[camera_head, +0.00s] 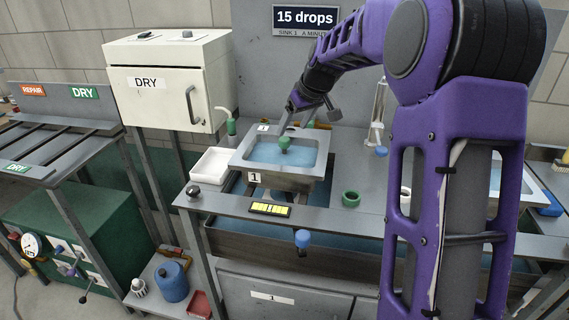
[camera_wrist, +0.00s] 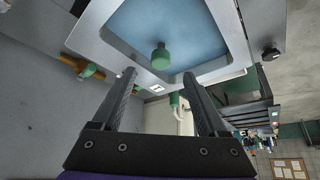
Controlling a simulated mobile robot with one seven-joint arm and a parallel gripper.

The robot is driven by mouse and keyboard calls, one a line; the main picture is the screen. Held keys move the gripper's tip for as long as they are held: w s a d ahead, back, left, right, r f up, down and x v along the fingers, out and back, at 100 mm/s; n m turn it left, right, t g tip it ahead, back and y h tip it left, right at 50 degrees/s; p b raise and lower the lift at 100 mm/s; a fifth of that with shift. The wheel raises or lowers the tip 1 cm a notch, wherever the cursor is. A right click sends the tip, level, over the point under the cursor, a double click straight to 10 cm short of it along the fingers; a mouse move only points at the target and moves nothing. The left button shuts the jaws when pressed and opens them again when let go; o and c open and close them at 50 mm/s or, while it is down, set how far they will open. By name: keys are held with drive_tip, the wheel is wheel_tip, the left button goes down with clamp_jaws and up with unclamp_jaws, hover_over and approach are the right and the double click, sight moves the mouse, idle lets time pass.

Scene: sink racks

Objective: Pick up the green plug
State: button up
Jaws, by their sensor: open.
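My gripper (camera_head: 295,122) reaches down over the far side of the sink, behind the plug in the head view. In the wrist view my gripper (camera_wrist: 160,75) has its two dark fingers spread wide with nothing between the tips. The plug shows beyond the fingertips, between their lines, apart from them.
A white tray (camera_head: 211,166) and a green-based spout (camera_head: 231,124) stand left of the sink. A green ring (camera_head: 350,198) lies on the counter to the right. A clear upright tube (camera_head: 378,112) stands behind. The white DRY cabinet (camera_head: 165,105) is at the left.

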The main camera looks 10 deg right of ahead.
sight(285, 139)
drive_tip(key=x, duration=0.8)
drive_tip(key=shift+w+a+b, duration=0.15)
drive_tip(key=shift+w+b, duration=0.1)
drive_tip(key=shift+b, duration=0.05)
clamp_jaws()
